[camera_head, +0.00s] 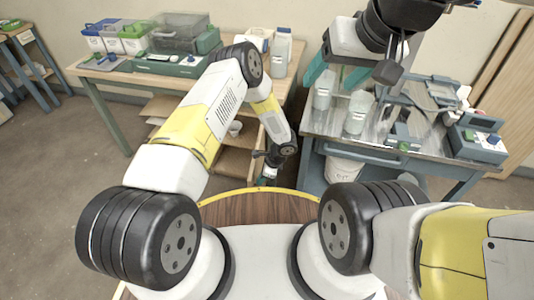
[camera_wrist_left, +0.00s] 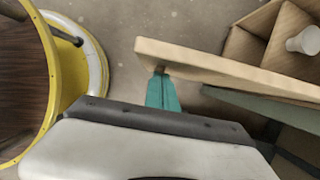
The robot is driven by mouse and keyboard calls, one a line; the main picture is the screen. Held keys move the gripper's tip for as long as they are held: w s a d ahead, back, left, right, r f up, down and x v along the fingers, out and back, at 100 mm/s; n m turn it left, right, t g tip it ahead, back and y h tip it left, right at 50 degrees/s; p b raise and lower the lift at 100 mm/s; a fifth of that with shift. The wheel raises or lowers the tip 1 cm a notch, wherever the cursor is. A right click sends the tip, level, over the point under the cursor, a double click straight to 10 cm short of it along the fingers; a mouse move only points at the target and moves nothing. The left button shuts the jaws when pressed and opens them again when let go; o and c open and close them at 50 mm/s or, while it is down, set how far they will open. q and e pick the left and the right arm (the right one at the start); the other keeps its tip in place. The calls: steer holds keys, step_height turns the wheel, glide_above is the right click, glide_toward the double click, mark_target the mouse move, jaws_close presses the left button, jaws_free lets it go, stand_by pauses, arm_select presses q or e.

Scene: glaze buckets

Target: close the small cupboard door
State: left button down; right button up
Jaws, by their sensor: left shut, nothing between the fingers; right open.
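The small cupboard, seen as open wooden shelves (camera_head: 233,160), stands under the back table in the head view. In the left wrist view, a light wooden panel (camera_wrist_left: 235,74) that looks like its door stands out at an angle beside an open compartment. My left gripper (camera_head: 268,173) is low in front of the cupboard. Its teal fingers (camera_wrist_left: 162,92) are shut and empty, with the tips at the panel's near end; I cannot tell whether they touch. In the head view the arm hides much of the door. My right gripper (camera_head: 336,74) is open above the right-hand table.
A white cup (camera_wrist_left: 304,41) lies in the compartment. The back table (camera_head: 125,75) holds bins, a grey-green machine and bottles. The metal-topped right-hand table (camera_head: 335,125) holds bottles and tools, with a white bucket (camera_head: 343,169) below. Floor is clear at left.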

arm_select(q)
steer(key=shift+a, duration=0.4)
steer(key=shift+w, duration=0.1)
